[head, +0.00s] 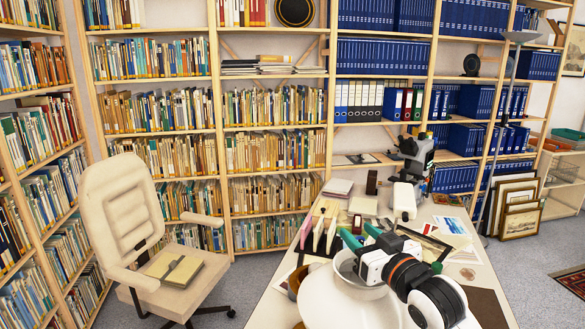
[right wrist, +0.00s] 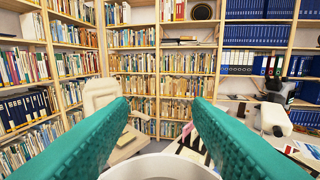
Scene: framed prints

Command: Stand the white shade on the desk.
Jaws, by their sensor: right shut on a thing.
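The white shade (head: 352,278) is a round, bowl-like piece at the front of the desk (head: 268,300) in the head view. My right gripper (head: 363,240) has green fingers and is shut on the shade's upper rim. In the right wrist view the two green fingers reach forward, and the shade's pale rim (right wrist: 160,162) shows between them at the bottom. The shade's lower part is partly hidden by my arm, and I cannot tell whether it touches the desk top. My left gripper is not in view.
A black and white instrument (head: 415,165) stands at the back of the desk. Papers, prints (head: 452,225) and several upright slim items (head: 318,232) crowd the desk. A cream chair (head: 135,215) stands to the left, with bookshelves behind. Framed prints (head: 520,205) lean at the right.

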